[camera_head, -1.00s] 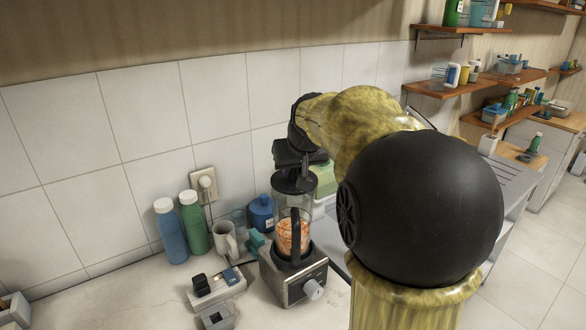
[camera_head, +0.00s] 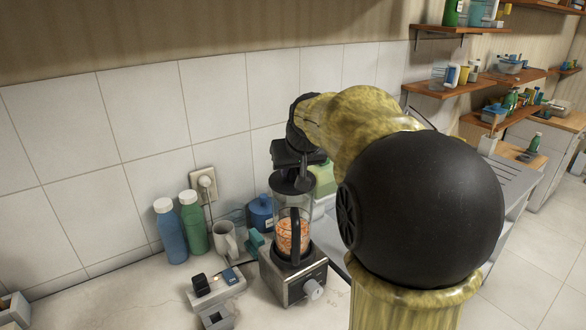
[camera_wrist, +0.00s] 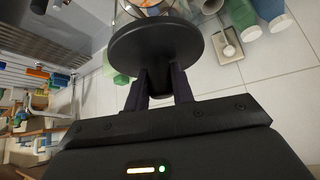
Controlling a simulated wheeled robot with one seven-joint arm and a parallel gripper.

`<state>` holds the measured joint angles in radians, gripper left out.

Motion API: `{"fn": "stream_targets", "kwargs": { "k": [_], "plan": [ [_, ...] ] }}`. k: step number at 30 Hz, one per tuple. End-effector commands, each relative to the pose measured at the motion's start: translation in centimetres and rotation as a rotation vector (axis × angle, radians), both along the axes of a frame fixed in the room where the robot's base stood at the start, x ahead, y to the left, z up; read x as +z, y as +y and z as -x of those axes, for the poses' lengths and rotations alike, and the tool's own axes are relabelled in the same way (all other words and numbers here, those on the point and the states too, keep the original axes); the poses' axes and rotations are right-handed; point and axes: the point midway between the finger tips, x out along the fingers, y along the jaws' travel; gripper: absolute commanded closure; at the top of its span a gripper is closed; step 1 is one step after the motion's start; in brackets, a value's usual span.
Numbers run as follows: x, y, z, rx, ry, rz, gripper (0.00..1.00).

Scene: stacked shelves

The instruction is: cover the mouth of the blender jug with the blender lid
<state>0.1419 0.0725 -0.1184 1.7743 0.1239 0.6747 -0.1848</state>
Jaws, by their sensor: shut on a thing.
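The blender jug (camera_head: 281,220), clear with a black handle and orange pieces inside, stands upright on its grey motor base (camera_head: 283,284) on the counter. My gripper (camera_wrist: 161,88) is shut on the black round blender lid (camera_wrist: 155,46). In the camera_head view, the lid (camera_head: 292,183) is at the height of the jug's mouth and looks slightly tilted. My gripper (camera_head: 297,168) is above it, partly hidden by my arm. In the wrist view, part of the jug (camera_wrist: 150,5) shows beyond the lid. I cannot tell whether lid and rim touch.
A blue bottle (camera_head: 170,235), a green bottle (camera_head: 194,228), a mug (camera_head: 226,240) and a blue canister (camera_head: 261,212) stand left of the blender near the tiled wall. Free counter lies at the front left.

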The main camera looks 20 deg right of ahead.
Motion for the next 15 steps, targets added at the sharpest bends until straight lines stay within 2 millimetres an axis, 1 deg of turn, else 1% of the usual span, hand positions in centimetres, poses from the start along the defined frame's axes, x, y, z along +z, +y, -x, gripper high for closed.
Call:
{"fn": "stream_targets", "kwargs": {
  "k": [8, 15],
  "plan": [
    [-0.05, -0.01, -0.02, 0.0, -0.001, 0.0, 0.89],
    [-0.56, -0.01, -0.01, 0.0, 0.0, 0.0, 0.89]
  ]
}}
